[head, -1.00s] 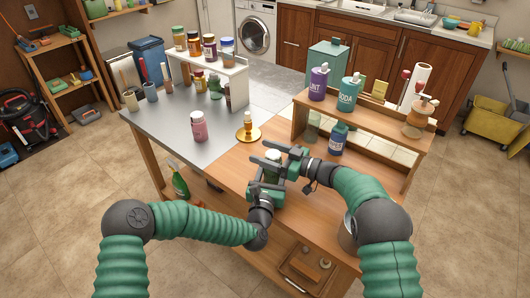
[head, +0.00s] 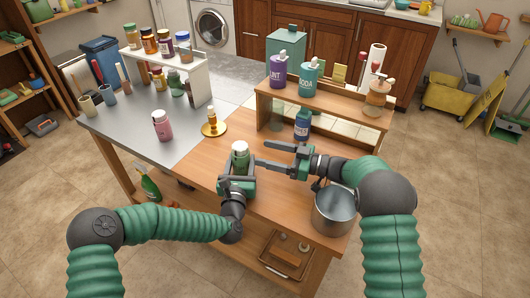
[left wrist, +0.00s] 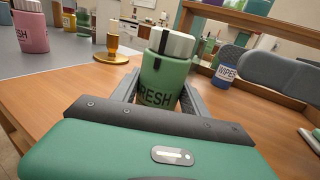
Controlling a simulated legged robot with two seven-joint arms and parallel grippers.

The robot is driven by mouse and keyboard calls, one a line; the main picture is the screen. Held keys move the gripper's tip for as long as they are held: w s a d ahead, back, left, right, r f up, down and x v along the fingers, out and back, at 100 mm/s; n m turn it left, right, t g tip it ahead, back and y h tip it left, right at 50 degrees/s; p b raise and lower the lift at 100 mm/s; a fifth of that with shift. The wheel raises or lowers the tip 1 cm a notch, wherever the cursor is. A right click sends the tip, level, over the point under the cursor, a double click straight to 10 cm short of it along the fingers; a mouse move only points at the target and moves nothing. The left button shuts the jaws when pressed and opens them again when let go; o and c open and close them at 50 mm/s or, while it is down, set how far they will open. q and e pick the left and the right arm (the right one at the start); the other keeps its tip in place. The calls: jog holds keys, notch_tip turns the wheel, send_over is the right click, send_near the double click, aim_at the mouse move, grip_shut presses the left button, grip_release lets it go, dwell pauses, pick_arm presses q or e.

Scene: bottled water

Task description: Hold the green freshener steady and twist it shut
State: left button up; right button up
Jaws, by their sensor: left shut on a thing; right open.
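The green freshener (head: 240,158) is a green jar with a silver lid. It stands upright on the wooden part of the table. In the left wrist view the jar (left wrist: 163,78) shows "RESH" lettering, and its lid (left wrist: 172,42) sits on top; I cannot tell how tightly. My left gripper (head: 237,175) is shut around the jar's lower body. My right gripper (head: 262,154) is open and empty, just right of the jar, its fingers pointing left towards it. Its grey finger (left wrist: 265,70) also shows in the left wrist view, apart from the jar.
A blue wipes bottle (head: 302,125) stands behind my right gripper, below a wooden shelf (head: 345,106). A metal pot (head: 334,210) is at the front right.

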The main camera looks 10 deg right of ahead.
pick_arm(q)
jog(key=o, duration=1.3)
jog(key=shift+o, duration=0.2)
